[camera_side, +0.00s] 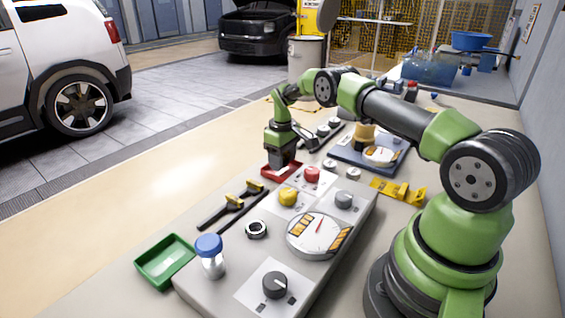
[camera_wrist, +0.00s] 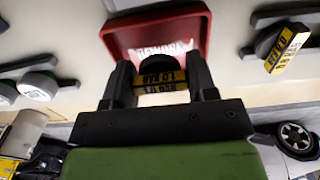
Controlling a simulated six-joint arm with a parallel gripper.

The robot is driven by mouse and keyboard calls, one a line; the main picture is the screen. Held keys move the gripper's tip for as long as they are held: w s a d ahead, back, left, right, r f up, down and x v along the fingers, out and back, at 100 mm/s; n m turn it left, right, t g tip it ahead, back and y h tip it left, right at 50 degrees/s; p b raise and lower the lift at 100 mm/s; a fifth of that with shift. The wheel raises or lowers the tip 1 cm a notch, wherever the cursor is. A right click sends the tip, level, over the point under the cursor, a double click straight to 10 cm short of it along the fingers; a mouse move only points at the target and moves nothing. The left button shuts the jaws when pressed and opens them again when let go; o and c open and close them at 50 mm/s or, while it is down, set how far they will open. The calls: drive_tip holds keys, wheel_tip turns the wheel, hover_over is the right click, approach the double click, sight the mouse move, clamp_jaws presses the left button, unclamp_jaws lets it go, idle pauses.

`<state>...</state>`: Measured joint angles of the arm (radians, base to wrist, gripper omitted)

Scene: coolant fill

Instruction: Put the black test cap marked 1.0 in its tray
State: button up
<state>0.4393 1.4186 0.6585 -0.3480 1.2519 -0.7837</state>
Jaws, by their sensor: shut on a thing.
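My gripper (camera_wrist: 160,88) is shut on a black cap (camera_wrist: 158,66) with a yellow label band, which sits between the two fingers. The label print is upside down and blurred; it seems to include "10". A red tray (camera_wrist: 118,32) with white lettering lies just beyond and below the cap, in the wrist view. In the side view my gripper (camera_side: 281,160) is low over the red tray (camera_side: 266,170), its fingers pointing down. The cap is hidden there by the gripper. I cannot tell whether the cap touches the tray floor.
A grey panel with a red button (camera_side: 312,174), yellow button (camera_side: 288,197) and gauge (camera_side: 318,231) stands nearer the side camera.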

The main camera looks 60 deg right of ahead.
drive_tip(key=shift+f, duration=0.65)
drive_tip(key=o, duration=0.5)
drive_tip(key=shift+f, duration=0.15)
drive_tip(key=shift+o, duration=0.2)
